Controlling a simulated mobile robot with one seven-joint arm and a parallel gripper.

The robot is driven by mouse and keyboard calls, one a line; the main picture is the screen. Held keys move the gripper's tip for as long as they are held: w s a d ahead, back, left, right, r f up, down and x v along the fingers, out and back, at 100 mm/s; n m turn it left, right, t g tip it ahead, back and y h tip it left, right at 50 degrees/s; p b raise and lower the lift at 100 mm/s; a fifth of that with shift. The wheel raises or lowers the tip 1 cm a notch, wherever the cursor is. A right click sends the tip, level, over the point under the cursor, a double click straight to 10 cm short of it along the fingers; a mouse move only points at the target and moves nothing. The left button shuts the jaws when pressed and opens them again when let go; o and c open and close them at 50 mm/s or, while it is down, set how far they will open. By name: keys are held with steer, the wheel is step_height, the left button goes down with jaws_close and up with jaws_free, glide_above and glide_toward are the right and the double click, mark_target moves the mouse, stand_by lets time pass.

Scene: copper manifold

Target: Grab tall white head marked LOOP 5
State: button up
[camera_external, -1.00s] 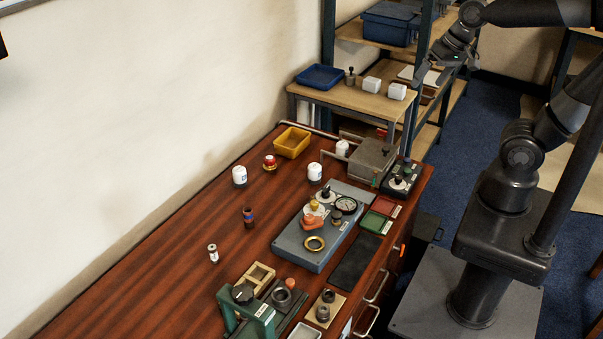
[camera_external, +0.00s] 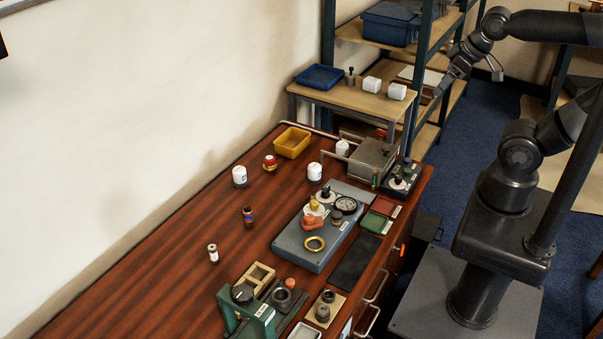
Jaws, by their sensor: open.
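Several white heads stand on the wooden bench. One white head with a dark lower band (camera_external: 239,175) is at the left near the wall. A similar one (camera_external: 314,172) stands to its right, behind the grey manifold block (camera_external: 290,240). A third white piece (camera_external: 342,148) is farther back, beside a grey box, partly hidden. A smaller, slim white piece (camera_external: 213,252) stands nearer the front left. The markings are too small to read, so I cannot tell which is LOOP 5. My gripper (camera_external: 468,82) is open and empty, high at the upper right, well away from all of them.
A yellow bin (camera_external: 293,142), a red-and-white piece (camera_external: 269,162) and a brown-blue piece (camera_external: 248,217) stand on the bench. The grey metal box (camera_external: 372,160) is at the far right. A green fixture (camera_external: 240,310) is in front. The bench's left side is clear. A shelf rack (camera_external: 428,60) is behind.

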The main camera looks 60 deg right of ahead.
steer(key=shift+w, duration=0.1)
steer(key=n+g, duration=0.4)
steer(key=g, duration=0.2)
glide_above(345, 142)
steer(key=f, duration=2.7)
steer(key=shift+s+d, duration=0.25)
step_height(345, 142, down, 6)
steer(key=shift+w, duration=0.1)
steer(key=shift+w+a+f, duration=0.1)
steer(key=shift+a+f, duration=0.05)
steer(key=shift+f, duration=1.2)
steer(key=shift+w+a+f, duration=0.1)
steer(key=shift+a+f, duration=0.05)
steer(key=shift+f, duration=1.15)
